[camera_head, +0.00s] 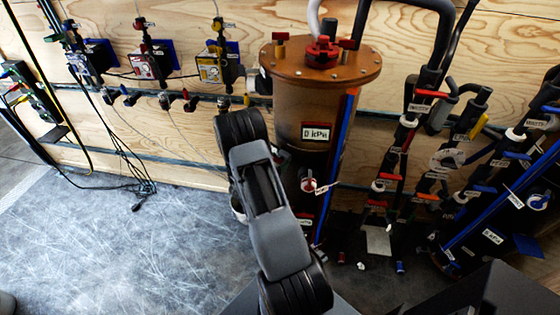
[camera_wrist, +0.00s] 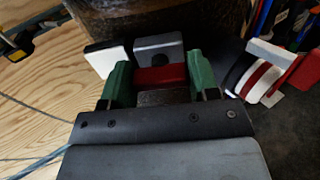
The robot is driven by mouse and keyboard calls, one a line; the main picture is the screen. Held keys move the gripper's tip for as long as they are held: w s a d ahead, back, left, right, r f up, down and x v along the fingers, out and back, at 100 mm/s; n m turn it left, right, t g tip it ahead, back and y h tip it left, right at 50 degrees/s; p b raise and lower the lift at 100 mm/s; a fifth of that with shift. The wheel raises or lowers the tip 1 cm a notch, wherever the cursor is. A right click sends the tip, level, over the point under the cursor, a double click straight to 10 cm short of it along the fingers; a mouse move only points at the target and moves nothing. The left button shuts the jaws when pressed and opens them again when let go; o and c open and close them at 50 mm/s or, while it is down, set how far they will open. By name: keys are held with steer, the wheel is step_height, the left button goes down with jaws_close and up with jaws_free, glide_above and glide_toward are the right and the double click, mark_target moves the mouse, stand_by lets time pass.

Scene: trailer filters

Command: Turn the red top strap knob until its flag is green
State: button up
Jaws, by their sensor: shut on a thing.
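In the wrist view, my gripper (camera_wrist: 155,82) has two green fingers shut on a red knob (camera_wrist: 160,76) lying crosswise between them. A grey block (camera_wrist: 158,46) with a dark round spot is just beyond the knob, and a white-faced block (camera_wrist: 108,56) is left of it. I see no green flag by the knob; which part is its flag I cannot tell. In the head view, my arm hides the gripper and this knob, beside the left side of the brown filter vessel (camera_head: 290,110).
A red-and-white part (camera_wrist: 268,75) stands right of my gripper in the wrist view. In the head view, pipes with coloured valve handles (camera_head: 432,94) crowd the right. Small valve units (camera_head: 213,66) hang on the wooden wall at left. The grey floor (camera_head: 120,240) at left is mostly clear.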

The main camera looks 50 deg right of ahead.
steer(key=shift+w+a+n, duration=0.1)
steer(key=shift+w+n, duration=0.1)
steer(key=shift+n, duration=1)
steer(key=shift+r, duration=0.1)
steer(key=o, duration=0.8)
steer(key=shift+a, duration=0.1)
steer(key=shift+o, duration=0.7)
steer(key=shift+s, duration=0.1)
steer(key=a+b, duration=0.1)
steer(key=a, duration=1.2)
steer(key=shift+s+a+b, duration=0.25)
steer(key=shift+a+b, duration=0.05)
steer(key=shift+b, duration=0.1)
